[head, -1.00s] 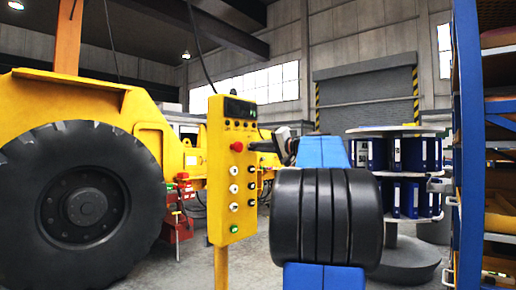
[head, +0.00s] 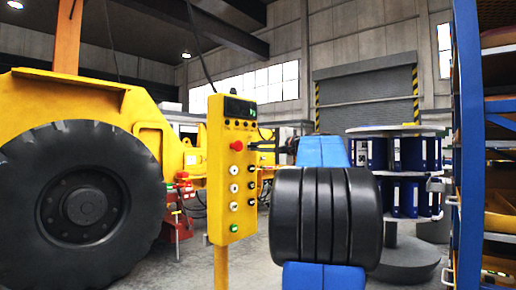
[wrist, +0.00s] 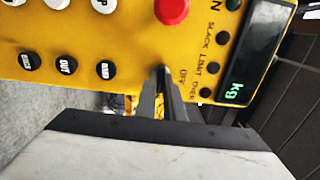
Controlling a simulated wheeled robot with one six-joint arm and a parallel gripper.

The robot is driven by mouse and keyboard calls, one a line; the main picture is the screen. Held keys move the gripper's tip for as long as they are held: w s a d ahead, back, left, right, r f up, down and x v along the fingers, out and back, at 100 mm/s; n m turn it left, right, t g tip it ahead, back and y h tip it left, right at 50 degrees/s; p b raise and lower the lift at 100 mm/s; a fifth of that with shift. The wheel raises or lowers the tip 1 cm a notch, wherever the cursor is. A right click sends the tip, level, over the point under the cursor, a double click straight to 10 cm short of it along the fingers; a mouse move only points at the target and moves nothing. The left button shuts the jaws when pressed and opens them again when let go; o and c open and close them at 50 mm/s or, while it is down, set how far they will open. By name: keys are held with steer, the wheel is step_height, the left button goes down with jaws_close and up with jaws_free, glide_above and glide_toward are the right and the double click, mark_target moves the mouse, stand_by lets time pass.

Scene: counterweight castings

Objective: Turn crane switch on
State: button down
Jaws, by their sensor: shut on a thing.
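The yellow crane control panel (head: 232,168) stands upright on a yellow post left of my arm. It has a red stop button (head: 236,146), white and black push buttons and a dark display (wrist: 250,60) at its top. My gripper (head: 252,147) points at the panel's face from the right. In the wrist view my gripper (wrist: 161,80) has its fingers close together at the panel face, between the red button and the "OFF" lettering. It is shut on the small crane switch there, which the fingertips mostly hide.
A yellow vehicle with a big black tyre (head: 85,200) stands at the left. A round carousel with blue binders (head: 402,155) and a blue shelf rack (head: 468,150) stand at the right. Floor shows between panel and carousel.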

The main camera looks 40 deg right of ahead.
stand_by(0.3)
steer(key=c, duration=1.9)
jaws_free()
steer(key=shift+o, duration=0.2)
steer(key=shift+s, duration=0.1)
steer(key=s+d, duration=0.1)
steer(key=s, duration=1.6)
steer(key=shift+d, duration=0.25)
steer(key=shift+s, duration=0.1)
